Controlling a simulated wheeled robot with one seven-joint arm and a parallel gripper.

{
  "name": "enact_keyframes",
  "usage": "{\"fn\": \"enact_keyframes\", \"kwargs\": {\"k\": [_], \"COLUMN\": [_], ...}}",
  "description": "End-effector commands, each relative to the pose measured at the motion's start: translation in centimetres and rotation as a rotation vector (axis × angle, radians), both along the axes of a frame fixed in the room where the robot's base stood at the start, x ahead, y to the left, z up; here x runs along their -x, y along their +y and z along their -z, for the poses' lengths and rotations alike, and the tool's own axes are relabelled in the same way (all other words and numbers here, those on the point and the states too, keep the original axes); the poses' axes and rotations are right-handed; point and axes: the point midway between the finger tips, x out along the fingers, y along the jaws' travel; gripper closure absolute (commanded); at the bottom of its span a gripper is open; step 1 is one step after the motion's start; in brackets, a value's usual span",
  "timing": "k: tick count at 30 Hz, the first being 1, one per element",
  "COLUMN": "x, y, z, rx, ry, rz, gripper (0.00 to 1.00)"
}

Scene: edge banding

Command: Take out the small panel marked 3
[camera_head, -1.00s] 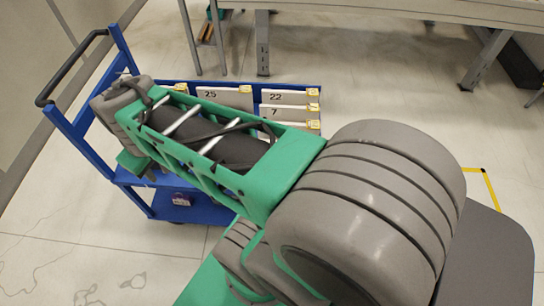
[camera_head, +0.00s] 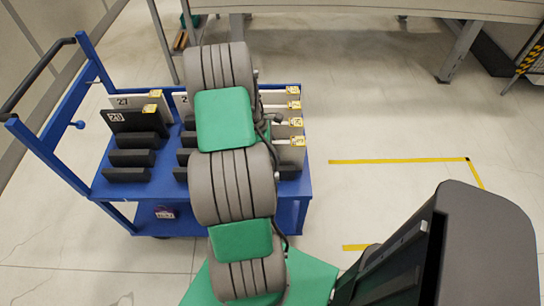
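No panel showing the number 3 can be made out. The small panels stand in the blue cart (camera_head: 98,186). A dark panel (camera_head: 134,121) reads 20, and a pale panel (camera_head: 122,101) behind it seems to read 21 or 27. On the right side several panel ends with yellow tags show, the nearest a grey panel (camera_head: 291,155); their numbers are hidden or too small to read. My arm stretches over the middle of the cart and covers the panels there. My gripper is not visible; the arm hides whatever is beyond it.
Black slotted blocks (camera_head: 131,158) line the cart's deck. The cart's push handle (camera_head: 36,77) is at the left. A grey table (camera_head: 380,10) stands behind. The floor right of the cart is open, with yellow tape lines (camera_head: 400,160).

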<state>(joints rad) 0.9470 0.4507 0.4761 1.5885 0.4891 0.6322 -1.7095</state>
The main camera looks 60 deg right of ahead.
Motion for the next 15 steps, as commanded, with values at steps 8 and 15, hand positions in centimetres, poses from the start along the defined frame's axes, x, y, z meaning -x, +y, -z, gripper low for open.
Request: {"fn": "enact_keyframes", "kwargs": {"k": [8,15], "x": [0.21,0.2], "y": [-0.21,-0.19], "z": [0.81,0.8], "rx": [0.002,0.002], "ry": [-0.002,-0.002], "rz": [0.0,0.0], "gripper": [0.61,0.8]}}
